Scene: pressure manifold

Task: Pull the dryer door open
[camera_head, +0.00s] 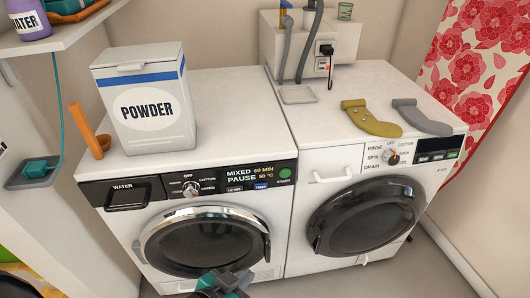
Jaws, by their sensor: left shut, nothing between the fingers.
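The left machine, with a "WATER" drawer and a "MIXED 60 MIN" display, appears to be the dryer (235,180). Its round door (205,244) has a silver rim and dark glass, and looks shut. A dark grip (267,246) sits on the right side of the rim. My left gripper (238,280), dark with teal parts, is at the bottom edge, in front of the door's lower right part. It is shut and empty, below and left of the grip. It hides part of the lower rim; whether it touches the door cannot be told. My right gripper is out of view.
The washer (300,225), with a dark round door (367,216), stands right beside the dryer. A powder box (150,112) and an orange scoop (90,130) are on the dryer. Floor shows in front at right.

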